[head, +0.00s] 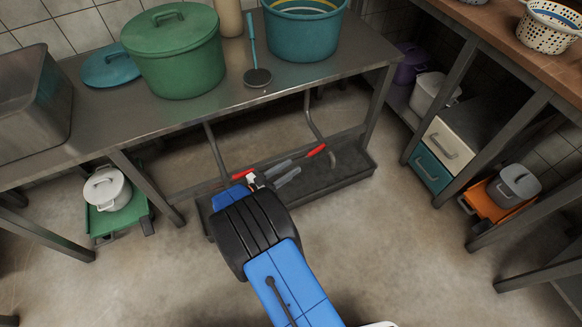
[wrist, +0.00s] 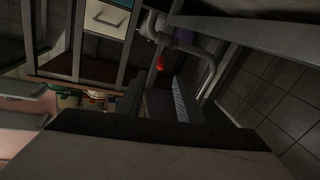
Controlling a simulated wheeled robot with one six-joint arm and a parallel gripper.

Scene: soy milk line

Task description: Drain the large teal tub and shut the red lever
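The large teal tub (head: 303,38) stands on the metal table, with pale and yellow bands inside its rim; its liquid level cannot be told. Below it, a bent grey pipe (head: 309,117) comes down towards the trough. A red lever (head: 316,150) is at this right pipe. Another red lever (head: 241,174) is by the left pipe (head: 215,150), partly hidden by my arm. My gripper (head: 282,173) is low over the trough, between the pipes, its fingers apart and empty, pointing at the right lever. In the wrist view a red lever (wrist: 160,63) shows beside a grey pipe (wrist: 207,72), ahead of the fingers.
The dark trough (head: 350,177) lies under the table (head: 190,112). A green lidded tub (head: 175,58), a ladle (head: 257,77) and a metal basin (head: 38,105) are on the table. White (head: 107,188) and grey (head: 517,183) pots stand low at the sides. Floor in front is clear.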

